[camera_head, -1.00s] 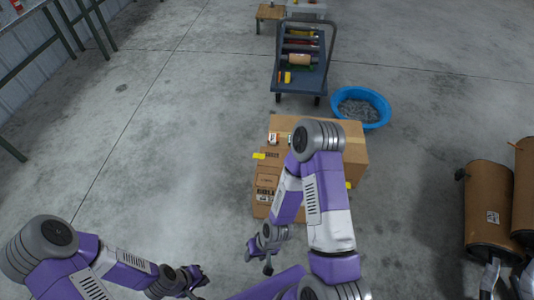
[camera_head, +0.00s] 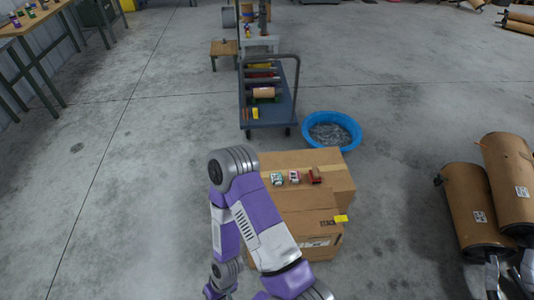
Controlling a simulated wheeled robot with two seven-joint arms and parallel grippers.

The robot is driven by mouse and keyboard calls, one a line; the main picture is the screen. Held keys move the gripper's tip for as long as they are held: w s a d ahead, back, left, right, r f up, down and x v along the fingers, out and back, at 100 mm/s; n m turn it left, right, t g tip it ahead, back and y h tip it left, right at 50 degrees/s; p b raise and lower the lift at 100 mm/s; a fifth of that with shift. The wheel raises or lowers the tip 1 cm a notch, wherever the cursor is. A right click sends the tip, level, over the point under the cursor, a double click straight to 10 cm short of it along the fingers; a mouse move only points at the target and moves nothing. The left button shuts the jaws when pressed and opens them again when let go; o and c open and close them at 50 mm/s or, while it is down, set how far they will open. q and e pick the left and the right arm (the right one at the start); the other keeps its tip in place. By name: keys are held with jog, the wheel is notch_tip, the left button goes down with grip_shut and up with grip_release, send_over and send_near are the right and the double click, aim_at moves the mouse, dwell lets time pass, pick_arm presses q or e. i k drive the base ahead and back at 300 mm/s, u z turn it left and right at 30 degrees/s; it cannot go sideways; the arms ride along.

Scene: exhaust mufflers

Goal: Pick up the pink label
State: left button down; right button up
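I cannot make out a pink label in the head view. A cardboard box (camera_head: 335,182) stands on the floor in the middle, with three small items on top: a green and white one (camera_head: 277,179), a red and white one (camera_head: 294,177) and a dark red one (camera_head: 314,176). A yellow tag (camera_head: 341,218) is on a smaller box (camera_head: 320,228) in front. My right arm bends in front of the boxes' left side. Its gripper (camera_head: 212,291) is at the bottom edge, mostly cut off, so its fingers are hidden. My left gripper is out of view.
A blue cart (camera_head: 268,122) with rollers and small coloured items stands behind the boxes. A blue tub (camera_head: 331,120) of grey pieces is beside it. Large brown mufflers (camera_head: 464,212) stand at the right. Tables (camera_head: 30,22) line the left wall. The floor at left is clear.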

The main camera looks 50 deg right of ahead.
aim_at(295, 177)
jog(key=z, duration=0.3)
jog(key=i, duration=2.45)
jog(key=z, duration=1.4)
jog(key=i, duration=1.25)
jog(key=z, duration=1.45)
jog(key=i, duration=0.4)
jog(key=z, duration=0.35)
